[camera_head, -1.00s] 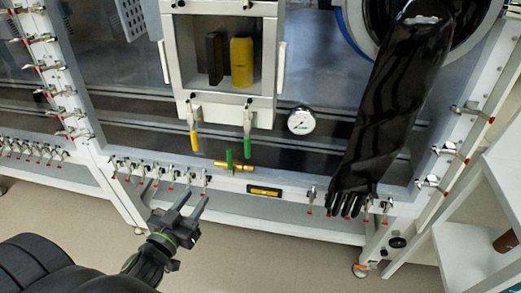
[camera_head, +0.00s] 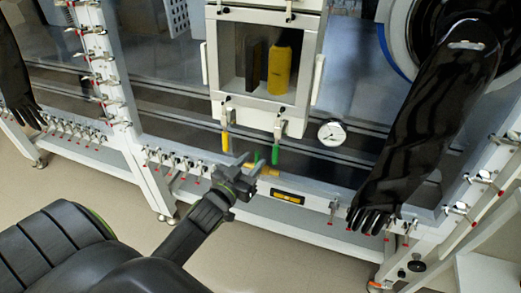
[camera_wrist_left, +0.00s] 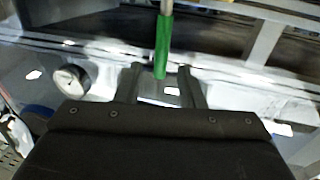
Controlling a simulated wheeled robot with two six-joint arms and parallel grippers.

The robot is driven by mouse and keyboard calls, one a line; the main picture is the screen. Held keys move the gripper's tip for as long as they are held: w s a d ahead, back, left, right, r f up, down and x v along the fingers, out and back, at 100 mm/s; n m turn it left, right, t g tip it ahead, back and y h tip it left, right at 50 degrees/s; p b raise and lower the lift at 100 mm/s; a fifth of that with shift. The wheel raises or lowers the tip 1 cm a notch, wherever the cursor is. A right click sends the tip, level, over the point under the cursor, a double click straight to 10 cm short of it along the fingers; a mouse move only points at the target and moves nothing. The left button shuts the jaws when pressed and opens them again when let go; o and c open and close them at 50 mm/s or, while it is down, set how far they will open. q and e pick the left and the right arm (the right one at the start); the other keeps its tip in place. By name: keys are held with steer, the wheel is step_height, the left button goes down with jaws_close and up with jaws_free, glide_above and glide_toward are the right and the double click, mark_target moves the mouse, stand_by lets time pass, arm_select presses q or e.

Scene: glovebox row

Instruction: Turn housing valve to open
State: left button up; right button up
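The housing valve is a small brass fitting (camera_head: 265,171) with a green lever (camera_head: 257,159), low on the front rail below the box. My left gripper (camera_head: 249,164) is in front of it in the head view and hides part of it. The gripper is open, its two fingers pointing at the rail. In the left wrist view a green handle (camera_wrist_left: 163,48) on a metal rod reaches towards the gap between the open fingers (camera_wrist_left: 160,84). I cannot tell whether it touches a finger. My right gripper is not in view.
Just above the valve, a yellow latch handle (camera_head: 226,142) and a green one (camera_head: 276,154) hang under the white box (camera_head: 267,111). A round gauge (camera_head: 332,133) is to the right. A black glove (camera_head: 425,125) hangs further right. Several red-tipped clamps line the rail.

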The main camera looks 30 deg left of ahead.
mark_target(256, 158)
arm_select(q)
steer(key=shift+w+a, duration=0.1)
steer(key=shift+w, duration=2.45)
jaws_close()
